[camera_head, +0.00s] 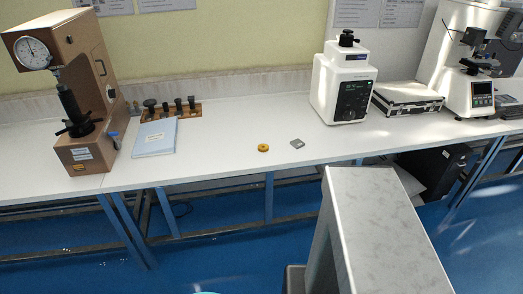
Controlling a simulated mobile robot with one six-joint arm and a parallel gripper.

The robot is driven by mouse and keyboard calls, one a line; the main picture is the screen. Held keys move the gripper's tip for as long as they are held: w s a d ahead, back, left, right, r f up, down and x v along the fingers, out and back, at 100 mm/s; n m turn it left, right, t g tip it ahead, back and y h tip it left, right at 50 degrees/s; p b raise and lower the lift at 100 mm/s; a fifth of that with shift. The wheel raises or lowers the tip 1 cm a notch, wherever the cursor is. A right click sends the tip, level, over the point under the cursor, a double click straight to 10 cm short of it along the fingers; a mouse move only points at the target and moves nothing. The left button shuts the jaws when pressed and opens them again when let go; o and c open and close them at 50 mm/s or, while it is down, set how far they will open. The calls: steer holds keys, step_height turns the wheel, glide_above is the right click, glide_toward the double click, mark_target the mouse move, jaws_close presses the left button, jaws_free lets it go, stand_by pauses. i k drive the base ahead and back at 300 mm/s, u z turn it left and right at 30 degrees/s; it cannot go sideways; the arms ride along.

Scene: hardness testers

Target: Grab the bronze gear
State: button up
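The bronze gear (263,148) is a small golden-yellow round piece lying flat on the white bench (215,160), close to its front edge. A small grey metal block (297,143) lies a little to its right, apart from it. Nothing covers the gear. My gripper is not in view, so its place relative to the gear does not show.
A brown hardness tester (85,90) stands at the left, beside a light blue booklet (156,137) and a wooden holder (180,112). A white tester (342,85), a silver case (407,98) and another tester (470,70) stand at the right. The bench around the gear is clear.

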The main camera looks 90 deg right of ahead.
mark_target(264, 148)
steer(key=u, duration=0.35)
steer(key=k, duration=1.2)
steer(key=z, duration=0.6)
